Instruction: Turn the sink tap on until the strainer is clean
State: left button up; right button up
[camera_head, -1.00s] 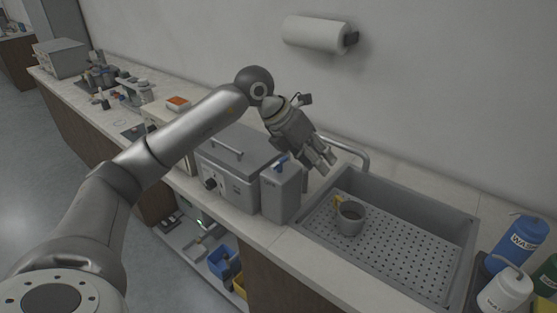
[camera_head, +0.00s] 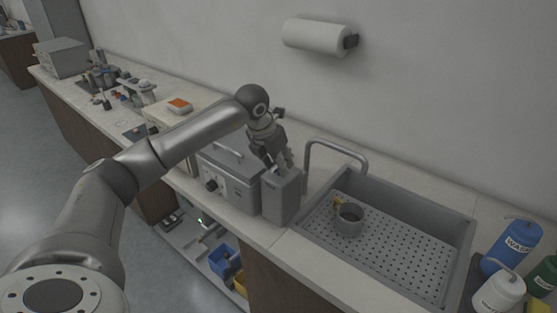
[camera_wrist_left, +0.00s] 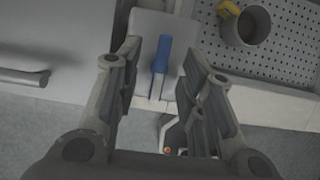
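The sink (camera_head: 462,240) has a perforated floor. A grey cup-like vessel (camera_head: 350,222) with a yellow part on its rim stands on it, probably the strainer; its inside is dark. The vessel also shows in the wrist view (camera_wrist_left: 246,28). The curved metal tap spout (camera_head: 337,146) rises behind the sink; I cannot make out water. A grey box (camera_head: 283,200) stands left of the sink. A blue lever (camera_wrist_left: 161,54) on its top lies between my left gripper's fingers (camera_wrist_left: 162,80), with gaps visible. My left gripper (camera_head: 283,170) is open, pointing down over the box. My right gripper is not in view.
A lidded metal bath (camera_head: 228,180) stands close left of the box. Wash bottles (camera_head: 516,243) stand right of the sink. A paper towel roll (camera_head: 316,35) hangs on the wall.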

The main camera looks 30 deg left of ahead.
pick_arm(q)
jog(key=shift+w+f, duration=0.15)
jog(key=shift+f, duration=0.3)
jog(key=shift+c, duration=0.2)
grip_shut()
